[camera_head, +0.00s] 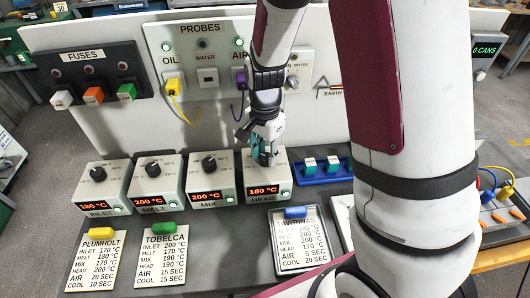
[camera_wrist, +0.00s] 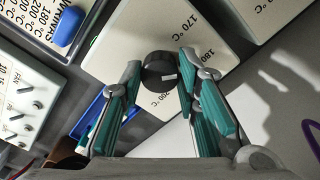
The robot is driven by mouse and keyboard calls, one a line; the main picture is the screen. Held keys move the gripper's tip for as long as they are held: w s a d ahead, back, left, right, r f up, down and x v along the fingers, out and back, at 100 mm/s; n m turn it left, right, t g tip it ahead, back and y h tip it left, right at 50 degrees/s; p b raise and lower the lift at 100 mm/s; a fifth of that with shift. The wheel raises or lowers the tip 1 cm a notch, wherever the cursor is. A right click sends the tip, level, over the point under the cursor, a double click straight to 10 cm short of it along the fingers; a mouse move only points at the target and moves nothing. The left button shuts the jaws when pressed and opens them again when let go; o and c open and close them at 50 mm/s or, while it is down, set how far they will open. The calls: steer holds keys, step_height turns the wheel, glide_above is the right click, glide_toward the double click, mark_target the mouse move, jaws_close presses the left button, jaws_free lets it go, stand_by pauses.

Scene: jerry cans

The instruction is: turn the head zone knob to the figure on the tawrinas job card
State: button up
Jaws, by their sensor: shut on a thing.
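The head zone box (camera_head: 282,176) shows 180 °C on its red display (camera_head: 264,190). Its black knob (camera_wrist: 157,71) bears a white mark and sits between the teal fingertips of my gripper (camera_wrist: 160,78). My gripper (camera_head: 265,155) is shut on this knob, hiding it in the head view. Scale figures 170, 180 and 200 °C are printed around the knob in the wrist view. The Tawrinas card (camera_head: 301,246) lies in front of the box under a blue clip (camera_head: 295,212). Its head line appears to read 200 °C. Part of the card shows in the wrist view (camera_wrist: 38,14).
The inlet (camera_head: 101,186), melt (camera_head: 153,181) and mix (camera_head: 212,177) boxes stand in a row to the left. A blue tray (camera_head: 322,178) with teal-topped switches is close on the right. The Plumholt (camera_head: 96,262) and Tobelca (camera_head: 162,262) cards lie front left. The probes panel (camera_head: 207,68) stands behind.

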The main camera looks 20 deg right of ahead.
mark_target(266, 157)
steer(key=n, duration=0.5)
steer(key=shift+p, duration=0.3)
steer(key=shift+d+n, duration=0.1)
steer(key=shift+n, duration=2.1)
steer(key=o, duration=1.2)
steer(key=shift+c, duration=0.2)
step_height(266, 157, up, 12)
